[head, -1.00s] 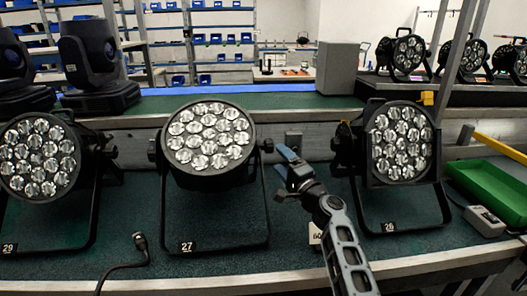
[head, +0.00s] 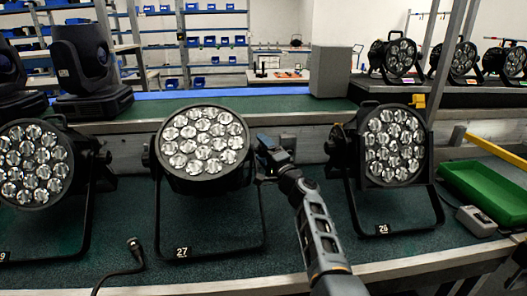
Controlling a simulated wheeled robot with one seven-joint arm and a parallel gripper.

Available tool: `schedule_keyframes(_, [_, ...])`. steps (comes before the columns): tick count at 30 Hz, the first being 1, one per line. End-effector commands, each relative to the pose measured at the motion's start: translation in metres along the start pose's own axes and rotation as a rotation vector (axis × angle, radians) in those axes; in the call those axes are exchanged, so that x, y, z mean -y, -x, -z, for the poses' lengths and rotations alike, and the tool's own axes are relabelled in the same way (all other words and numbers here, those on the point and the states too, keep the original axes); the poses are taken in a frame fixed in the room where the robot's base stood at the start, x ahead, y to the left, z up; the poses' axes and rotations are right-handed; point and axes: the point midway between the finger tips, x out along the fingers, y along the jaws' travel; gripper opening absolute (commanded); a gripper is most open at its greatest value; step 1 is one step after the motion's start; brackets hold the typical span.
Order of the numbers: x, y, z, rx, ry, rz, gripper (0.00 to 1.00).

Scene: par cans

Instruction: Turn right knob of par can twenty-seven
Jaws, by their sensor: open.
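Par can twenty-seven (head: 203,145) stands on the green bench top, its lens face toward me, on a black yoke with a "27" label (head: 182,252). My gripper (head: 265,157) is at the right side of the can, at the height of the yoke pivot where the right knob sits. The gripper covers most of that knob, and I cannot tell whether the fingers are around it or only beside it. The gripper is open. My arm reaches in from the lower right.
A cable with a black connector (head: 136,248) lies in front. A green tray (head: 488,187) and a grey box (head: 476,221) are at far right.

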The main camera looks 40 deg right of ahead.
Motion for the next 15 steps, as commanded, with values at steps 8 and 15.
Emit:
schedule_keyframes(8, [0.0000, 0.0002, -0.0002, 0.000, 0.000, 0.000, 0.50])
schedule_keyframes(15, [-0.0001, 0.0002, -0.0002, 0.000, 0.000, 0.000, 0.27])
